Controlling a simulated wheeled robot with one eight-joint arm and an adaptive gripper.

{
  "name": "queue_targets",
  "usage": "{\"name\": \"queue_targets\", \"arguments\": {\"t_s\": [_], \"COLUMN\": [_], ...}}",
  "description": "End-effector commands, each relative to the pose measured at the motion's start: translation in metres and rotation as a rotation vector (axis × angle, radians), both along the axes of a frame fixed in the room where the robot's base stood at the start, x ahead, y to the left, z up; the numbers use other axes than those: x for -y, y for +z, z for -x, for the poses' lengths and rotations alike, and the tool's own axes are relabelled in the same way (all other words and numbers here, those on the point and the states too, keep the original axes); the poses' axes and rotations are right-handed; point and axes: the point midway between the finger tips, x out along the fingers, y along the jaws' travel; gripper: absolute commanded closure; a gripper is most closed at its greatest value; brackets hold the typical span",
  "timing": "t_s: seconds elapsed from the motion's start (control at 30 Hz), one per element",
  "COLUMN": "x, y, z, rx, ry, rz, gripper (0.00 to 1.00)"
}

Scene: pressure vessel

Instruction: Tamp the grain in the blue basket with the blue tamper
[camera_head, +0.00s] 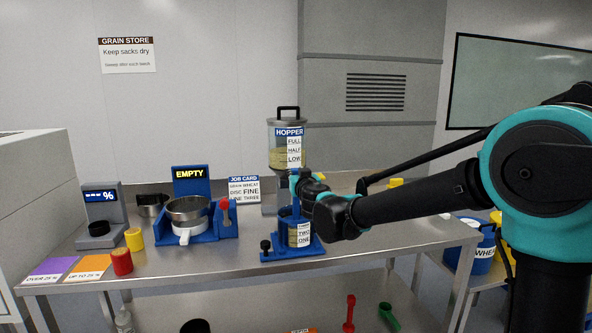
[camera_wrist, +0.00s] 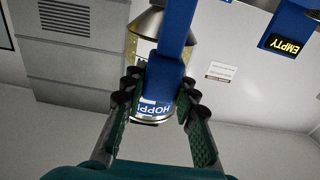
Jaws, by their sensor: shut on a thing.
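My gripper (camera_head: 305,187) is above the bench, just over the blue basket (camera_head: 283,238). In the wrist view my gripper (camera_wrist: 158,88) is shut on the blue tamper (camera_wrist: 178,35), with its green-padded fingers on either side of the tamper's blue block. In the head view a short blue part of the tamper (camera_head: 296,208) shows below my gripper, at the top of the basket. The basket stands upright on a blue base with a black knob and has a label reading TWO and ONE. Pale grain shows through its side. The tamper's lower end is hidden.
The hopper (camera_head: 286,140) stands close behind my gripper; it also shows in the wrist view (camera_wrist: 150,108). Left of the basket are a blue stand (camera_head: 190,180) reading EMPTY with a metal pan (camera_head: 187,207), and a job card (camera_head: 243,188). The bench front is clear near the middle.

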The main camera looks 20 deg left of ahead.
Motion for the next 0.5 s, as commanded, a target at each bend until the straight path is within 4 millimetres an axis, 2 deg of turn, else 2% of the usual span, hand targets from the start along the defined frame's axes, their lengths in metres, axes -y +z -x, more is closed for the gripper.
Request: {"name": "queue_targets", "arguments": {"t_s": [0.27,0.5], "x": [0.0,0.0], "y": [0.0,0.014], "z": [0.0,0.0], "rx": [0.0,0.0], "ry": [0.0,0.0], "rz": [0.0,0.0], "gripper": [1.0,1.0]}}
